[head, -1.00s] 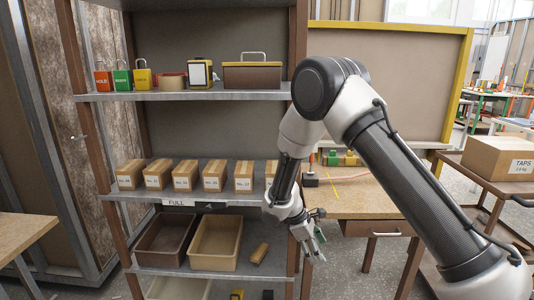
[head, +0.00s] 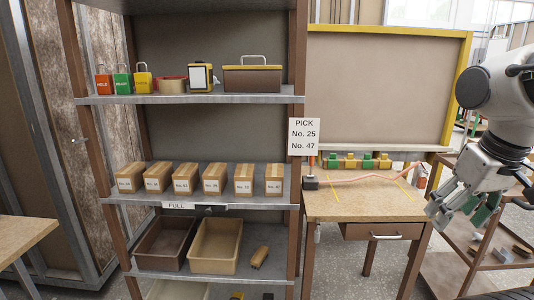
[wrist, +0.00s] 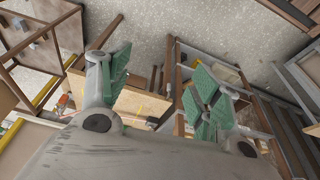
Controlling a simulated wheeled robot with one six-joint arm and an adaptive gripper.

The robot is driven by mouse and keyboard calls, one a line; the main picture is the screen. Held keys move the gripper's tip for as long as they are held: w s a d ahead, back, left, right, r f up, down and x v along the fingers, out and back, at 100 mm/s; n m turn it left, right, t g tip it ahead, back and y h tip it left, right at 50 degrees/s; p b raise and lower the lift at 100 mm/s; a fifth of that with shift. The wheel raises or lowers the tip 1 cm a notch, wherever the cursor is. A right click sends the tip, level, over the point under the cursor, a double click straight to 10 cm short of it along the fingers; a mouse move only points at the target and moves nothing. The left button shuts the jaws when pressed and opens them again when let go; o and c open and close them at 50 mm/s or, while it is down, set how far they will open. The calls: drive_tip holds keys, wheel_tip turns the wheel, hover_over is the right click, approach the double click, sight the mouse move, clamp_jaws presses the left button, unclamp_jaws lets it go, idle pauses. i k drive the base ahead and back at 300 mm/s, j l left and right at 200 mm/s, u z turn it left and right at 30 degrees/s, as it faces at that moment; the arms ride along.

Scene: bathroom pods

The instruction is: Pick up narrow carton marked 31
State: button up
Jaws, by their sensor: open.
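A row of several narrow brown cartons with white number labels stands on the middle shelf in the head view. The third from the left (head: 185,179) has a label that may read 31 or 51; the print is too small to be sure. The rightmost carton (head: 273,178) seems to read 47. My gripper (head: 462,208) is at the right side of the head view, well to the right of the cartons. In the wrist view my gripper (wrist: 160,85) shows its green-padded fingers spread apart with nothing between them.
A sign (head: 304,136) reads PICK No. 25, No. 47. A workbench (head: 350,208) stands between the shelf and my gripper. Two bins (head: 215,267) sit on the lower shelf; padlocks and cases sit on the upper one. A brown cart (head: 448,273) stands at the right.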

sight(157, 179)
drive_tip(key=u, duration=0.6)
drive_tip(key=i+u, duration=0.5)
drive_tip(key=u, duration=0.2)
drive_tip(key=i+u, duration=0.35)
drive_tip(key=i+l, duration=0.15)
drive_tip(key=i, duration=0.15)
drive_tip(key=i+l, duration=0.2)
drive_tip(key=i+j, duration=0.05)
